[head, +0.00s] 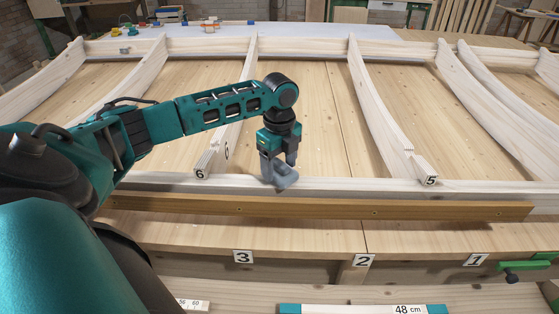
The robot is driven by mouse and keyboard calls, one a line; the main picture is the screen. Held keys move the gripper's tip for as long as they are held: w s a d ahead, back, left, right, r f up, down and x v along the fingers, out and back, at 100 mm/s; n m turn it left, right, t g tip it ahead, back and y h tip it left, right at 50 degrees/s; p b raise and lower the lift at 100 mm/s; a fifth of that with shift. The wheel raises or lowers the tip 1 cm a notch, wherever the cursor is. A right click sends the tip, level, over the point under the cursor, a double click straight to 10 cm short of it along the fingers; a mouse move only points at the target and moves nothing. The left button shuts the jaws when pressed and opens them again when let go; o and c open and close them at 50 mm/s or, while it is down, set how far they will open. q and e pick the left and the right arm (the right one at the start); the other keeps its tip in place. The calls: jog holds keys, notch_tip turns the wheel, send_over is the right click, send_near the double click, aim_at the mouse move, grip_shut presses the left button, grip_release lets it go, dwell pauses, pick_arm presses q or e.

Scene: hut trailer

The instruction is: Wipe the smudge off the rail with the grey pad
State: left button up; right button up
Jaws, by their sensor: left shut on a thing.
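My left gripper (281,163) points down over the near pale wooden rail (345,188), between the ribs marked 6 and 5. It is shut on the grey pad (281,180). The pad sits at the top of the rail and appears to touch it. A greyish patch shows on the rail around the pad; I cannot tell how much of a smudge lies under it. My right gripper is not in view.
Curved ribs rise from the rail, one marked 6 (212,153) and one marked 5 (412,155). A brown wooden strip (400,209) runs along the rail's near side. A green clamp (526,266) sits at the right front edge. A 48 cm board (362,309) lies in front.

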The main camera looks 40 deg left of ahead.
aim_at(279, 179)
pick_arm(q)
jog(key=shift+s+d, duration=1.1)
jog(key=shift+s, duration=0.2)
jog(key=shift+w+a+f, duration=0.15)
jog(key=shift+w+a, duration=0.5)
jog(key=shift+w, duration=0.1)
jog(key=shift+w+a+f, duration=0.1)
jog(key=shift+w+a, duration=0.55)
jog(key=shift+w, duration=0.05)
jog(key=shift+r, duration=0.1)
jog(key=shift+w+a+r, duration=0.15)
jog(key=shift+r, duration=2.8)
jog(key=shift+r, duration=1.55)
